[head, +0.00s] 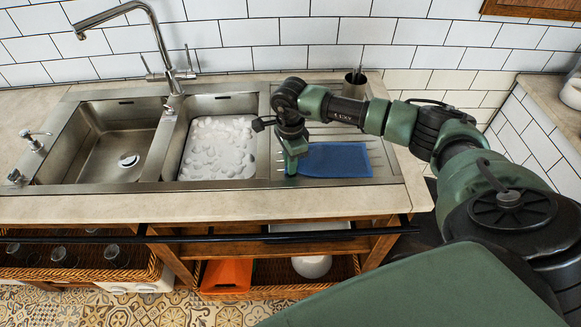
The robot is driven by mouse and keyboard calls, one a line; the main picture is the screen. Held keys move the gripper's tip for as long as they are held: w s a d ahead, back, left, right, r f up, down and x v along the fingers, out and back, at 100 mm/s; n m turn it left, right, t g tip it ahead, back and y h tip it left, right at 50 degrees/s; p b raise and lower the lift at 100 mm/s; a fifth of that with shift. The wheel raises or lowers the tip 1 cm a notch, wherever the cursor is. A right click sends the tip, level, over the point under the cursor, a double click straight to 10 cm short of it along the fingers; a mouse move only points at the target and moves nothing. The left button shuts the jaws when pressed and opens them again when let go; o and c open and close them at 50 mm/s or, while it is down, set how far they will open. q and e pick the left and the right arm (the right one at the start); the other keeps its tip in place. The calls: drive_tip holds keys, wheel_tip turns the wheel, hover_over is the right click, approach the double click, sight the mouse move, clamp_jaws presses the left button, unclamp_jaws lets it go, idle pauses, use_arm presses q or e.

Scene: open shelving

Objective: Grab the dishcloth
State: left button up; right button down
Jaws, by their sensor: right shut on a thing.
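The blue dishcloth (338,160) lies flat on the steel drainboard to the right of the sink basins. My right gripper (291,170) points down at the cloth's left edge and is shut on it. The fingers hide that edge, so how much cloth is between them cannot be seen. My left gripper is not in view.
A double sink has an empty left basin (95,160) and a right basin with a white, bubbly filling (220,147). A tall faucet (150,40) rises behind it. A dark cup (355,84) stands behind the drainboard. Open shelves below hold baskets (268,291).

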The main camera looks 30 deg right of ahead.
wheel_tip(320, 180, up, 12)
drive_tip(key=p, duration=0.7)
wheel_tip(320, 180, up, 18)
drive_tip(key=p, duration=0.6)
drive_tip(key=shift+p, duration=0.3)
